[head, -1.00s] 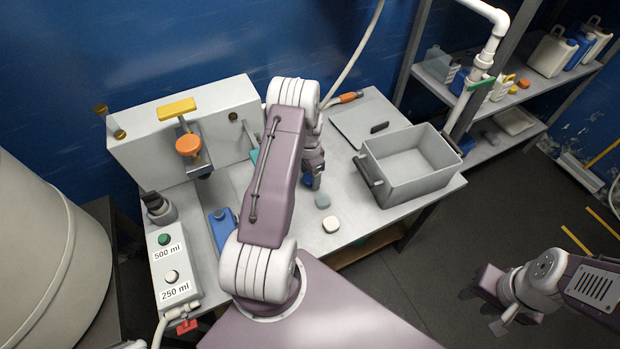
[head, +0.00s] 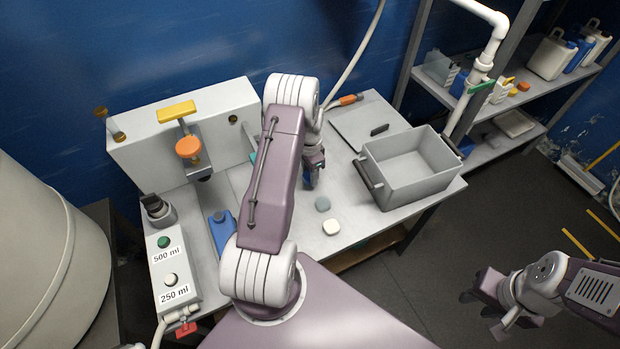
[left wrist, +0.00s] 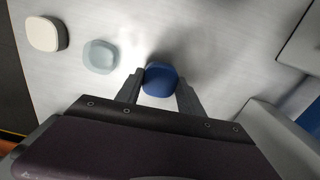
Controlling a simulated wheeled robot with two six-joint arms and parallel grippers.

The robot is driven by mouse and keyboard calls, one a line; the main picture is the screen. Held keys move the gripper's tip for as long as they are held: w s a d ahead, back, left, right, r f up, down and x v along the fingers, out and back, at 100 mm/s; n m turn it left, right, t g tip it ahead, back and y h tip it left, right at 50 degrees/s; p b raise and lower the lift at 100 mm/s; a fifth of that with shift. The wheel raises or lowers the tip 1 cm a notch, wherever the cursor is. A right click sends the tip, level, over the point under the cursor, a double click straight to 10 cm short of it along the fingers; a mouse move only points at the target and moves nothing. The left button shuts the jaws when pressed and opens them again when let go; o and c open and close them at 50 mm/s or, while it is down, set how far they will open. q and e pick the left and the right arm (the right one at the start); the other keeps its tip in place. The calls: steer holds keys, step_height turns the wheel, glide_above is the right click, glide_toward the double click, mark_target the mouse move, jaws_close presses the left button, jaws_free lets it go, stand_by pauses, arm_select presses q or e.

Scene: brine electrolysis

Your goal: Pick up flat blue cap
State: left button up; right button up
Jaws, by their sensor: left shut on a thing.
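The flat blue cap (left wrist: 160,80) is between the two fingertips of my left gripper (left wrist: 160,88) in the left wrist view. The fingers touch its sides, and the gripper is shut on it. In the head view my left gripper (head: 312,178) is low over the bench, partly behind my own arm, and the cap cannot be made out clearly there. A grey-blue cap (left wrist: 100,56) and a cream cap (left wrist: 46,34) lie beside it on the bench. My right gripper (head: 485,308) is over the floor at the lower right, its fingers apart and empty.
A grey open bin (head: 410,170) stands on the bench (head: 350,235) to the right. A blue bottle (head: 221,230) lies at the left, near a button box (head: 172,270) marked 500 ml and 250 ml. A grey dispenser with an orange knob (head: 189,147) stands behind.

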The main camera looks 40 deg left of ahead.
arm_select(q)
steer(key=s+d+r, duration=0.2)
steer(key=d+r, duration=0.6)
steer(key=d, duration=0.3)
steer(key=shift+d+b, duration=0.25)
steer(key=shift+b, duration=0.1)
steer(key=shift+r, duration=0.1)
